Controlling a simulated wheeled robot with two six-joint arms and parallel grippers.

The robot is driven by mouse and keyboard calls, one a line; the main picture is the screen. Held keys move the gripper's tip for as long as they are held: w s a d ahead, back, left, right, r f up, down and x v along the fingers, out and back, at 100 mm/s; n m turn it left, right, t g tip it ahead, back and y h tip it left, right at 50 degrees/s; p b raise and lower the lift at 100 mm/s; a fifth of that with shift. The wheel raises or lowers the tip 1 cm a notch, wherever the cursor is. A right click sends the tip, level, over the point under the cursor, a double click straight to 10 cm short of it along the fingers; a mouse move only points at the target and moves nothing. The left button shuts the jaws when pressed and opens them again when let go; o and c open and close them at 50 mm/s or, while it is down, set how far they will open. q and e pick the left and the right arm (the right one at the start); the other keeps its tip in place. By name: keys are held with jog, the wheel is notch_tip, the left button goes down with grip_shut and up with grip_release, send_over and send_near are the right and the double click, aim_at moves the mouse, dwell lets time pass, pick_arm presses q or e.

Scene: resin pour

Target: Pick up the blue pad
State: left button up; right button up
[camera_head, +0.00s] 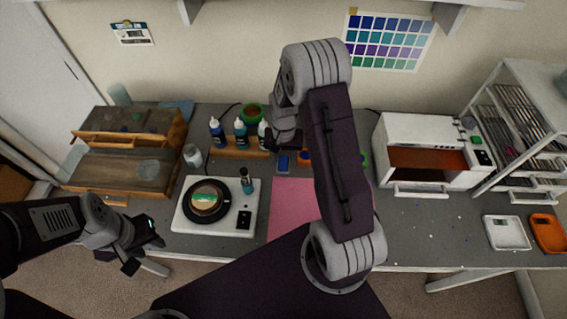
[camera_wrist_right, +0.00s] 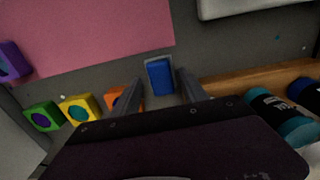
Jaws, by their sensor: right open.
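The blue pad (camera_head: 284,163) lies on the grey table in front of the bottle rack, in the middle of the head view. In the right wrist view the blue pad (camera_wrist_right: 160,77) sits on a pale base between my right gripper's two fingers. My right gripper (camera_wrist_right: 159,82) is open and empty, pointing at the pad; in the head view it (camera_head: 283,145) is just behind the pad, partly hidden by its own wrist. My left gripper (camera_head: 142,250) is off the table's front edge at the left, and its fingers look apart.
An orange pad (camera_wrist_right: 119,99), yellow pad (camera_wrist_right: 80,111) and green pad (camera_wrist_right: 43,117) lie beside the blue one. The wooden bottle rack (camera_head: 230,151), white turntable machine (camera_head: 184,215) and pink mat (camera_head: 285,203) are near. A white oven (camera_head: 408,129) stands right.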

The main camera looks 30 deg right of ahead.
jog(key=shift+f, duration=0.95)
jog(key=shift+w+a, duration=0.1)
jog(key=c, duration=0.4)
grip_shut()
jog(key=shift+r, duration=0.5)
notch_tip(320, 180, up, 3)
jog(key=shift+f+b, duration=0.1)
jog(key=shift+b, duration=0.2)
jog(key=s+d+r+b, duration=0.1)
jog(key=s+d+r, duration=0.6)
jog(key=s, duration=0.1)
jog(key=shift+s+d+r, duration=0.15)
jog(key=shift+s+d, duration=0.25)
